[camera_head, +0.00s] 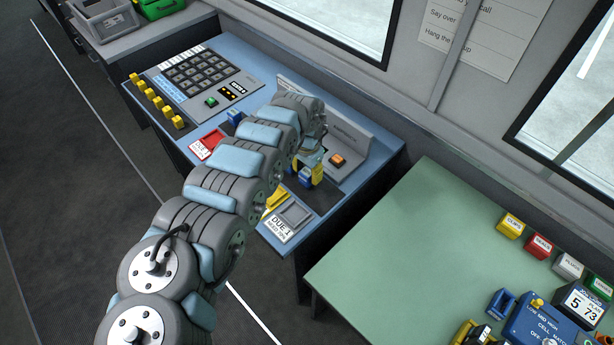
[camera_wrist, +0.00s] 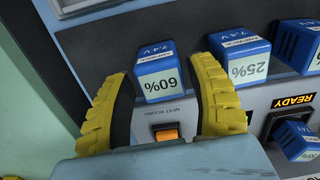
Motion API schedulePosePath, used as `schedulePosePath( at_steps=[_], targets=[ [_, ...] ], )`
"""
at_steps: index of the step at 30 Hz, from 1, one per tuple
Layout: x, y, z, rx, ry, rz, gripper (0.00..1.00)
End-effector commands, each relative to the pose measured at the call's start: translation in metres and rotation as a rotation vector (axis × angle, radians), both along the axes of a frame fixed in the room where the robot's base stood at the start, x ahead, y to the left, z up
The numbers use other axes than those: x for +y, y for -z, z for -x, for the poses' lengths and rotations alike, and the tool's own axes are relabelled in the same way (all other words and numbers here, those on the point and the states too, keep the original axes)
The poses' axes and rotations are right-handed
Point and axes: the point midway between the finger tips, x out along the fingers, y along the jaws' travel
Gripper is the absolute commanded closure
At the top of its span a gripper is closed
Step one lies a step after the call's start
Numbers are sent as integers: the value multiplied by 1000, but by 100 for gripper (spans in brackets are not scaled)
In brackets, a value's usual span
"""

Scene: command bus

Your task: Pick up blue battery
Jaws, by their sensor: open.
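Several blue batteries with white labels show in the wrist view. One labelled 60% (camera_wrist: 154,82) stands between the yellow fingertips of my gripper (camera_wrist: 162,70), which is open with a gap visible on both sides. A 25% battery (camera_wrist: 243,68) stands to the right of the right finger. Another blue battery (camera_wrist: 299,45) is at the far right, and one (camera_wrist: 298,140) sits by the READY display. In the head view my gripper (camera_head: 313,170) is over the blue desk, largely behind my arm. A blue battery (camera_head: 235,117) shows left of my arm.
The blue desk (camera_head: 199,62) holds a keypad panel, a red tray (camera_head: 208,143) and a grey tray (camera_head: 295,214). The green table (camera_head: 400,255) at right has free room on its left.

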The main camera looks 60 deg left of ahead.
Motion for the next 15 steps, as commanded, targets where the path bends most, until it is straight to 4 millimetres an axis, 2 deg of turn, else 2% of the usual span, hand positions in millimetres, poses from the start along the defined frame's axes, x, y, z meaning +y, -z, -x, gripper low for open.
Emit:
schedulePosePath(
  at_steps=[6, 15],
  targets=[
    [0, 12, 0, 0, -1, 0, 44],
    [1, 13, 1, 0, -1, -1, 44]
  ],
)
